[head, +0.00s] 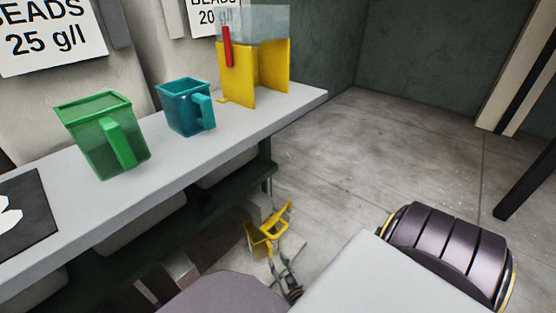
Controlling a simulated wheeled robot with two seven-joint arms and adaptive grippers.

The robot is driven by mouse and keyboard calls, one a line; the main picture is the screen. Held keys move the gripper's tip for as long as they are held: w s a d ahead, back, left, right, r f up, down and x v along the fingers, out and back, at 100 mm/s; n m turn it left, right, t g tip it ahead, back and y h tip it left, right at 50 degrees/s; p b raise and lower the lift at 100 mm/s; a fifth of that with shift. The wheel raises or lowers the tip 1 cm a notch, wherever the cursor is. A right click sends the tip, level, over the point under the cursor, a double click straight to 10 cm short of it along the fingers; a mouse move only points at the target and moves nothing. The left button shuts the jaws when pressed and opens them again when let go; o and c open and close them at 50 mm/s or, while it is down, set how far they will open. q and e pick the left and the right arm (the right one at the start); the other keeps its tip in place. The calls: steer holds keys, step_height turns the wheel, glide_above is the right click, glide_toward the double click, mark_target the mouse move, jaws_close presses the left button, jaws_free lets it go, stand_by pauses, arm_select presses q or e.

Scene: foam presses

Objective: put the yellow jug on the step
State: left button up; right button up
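The yellow jug (259,243) is low down, beyond the front end of the bench, near floor level. It is small in the head view, and its handle side points up and to the right. A pale flat block (257,269) shows beneath and beside it; it may be the step, and I cannot tell whether the jug touches it. My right gripper (283,257) is just at the jug's right side, its thin fingers close to the yellow part. Whether the fingers are closed on it is too small to tell. My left gripper is out of view.
A green jug (101,145) and a teal jug (180,108) stand on the grey bench (142,176). A yellow stand (272,74) with a clear box and a red handle is at its far end. Open concrete floor (370,150) lies to the right.

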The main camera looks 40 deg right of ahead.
stand_by(0.4)
steer(key=shift+w+r+g+y, duration=0.2)
steer(key=shift+w+g+y, duration=0.2)
steer(key=shift+w, duration=0.35)
steer(key=a+r+n+g+y, duration=0.2)
steer(key=a+r+g+y, duration=0.15)
steer(key=a, duration=0.35)
steer(key=a+r+n+g+y, duration=0.1)
steer(key=a+r+g+y, duration=0.2)
steer(key=a, duration=0.5)
steer(key=s+a+r+n+g+y, duration=0.2)
steer(key=s+a+r+g+y, duration=0.1)
steer(key=s+a+r, duration=0.6)
steer(key=a+r, duration=0.2)
steer(key=a, duration=0.1)
steer(key=shift+s, duration=0.15)
